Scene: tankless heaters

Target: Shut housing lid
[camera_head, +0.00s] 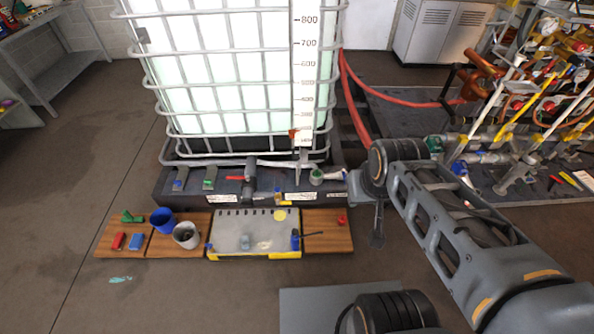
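A low, flat box with yellow edges (282,254) lies on the boards in front of the tank and is probably the housing. A grey, see-through-looking panel (228,232) covers most of its top. I cannot tell whether this panel is the lid or how far it is open. Small blue parts sit at its sides, and a blue item (295,240) stands at its right end with a thin dark rod. My arm comes in from the lower right. A narrow grey part hanging at its end seems to be my gripper (377,238), right of the box and apart from it; its fingers are unclear.
A blue cup (163,220) and a grey cup (186,235) stand left of the box. Small red, blue and green parts lie on wooden boards (108,237). The caged tank (225,80) stands behind on a dark base.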

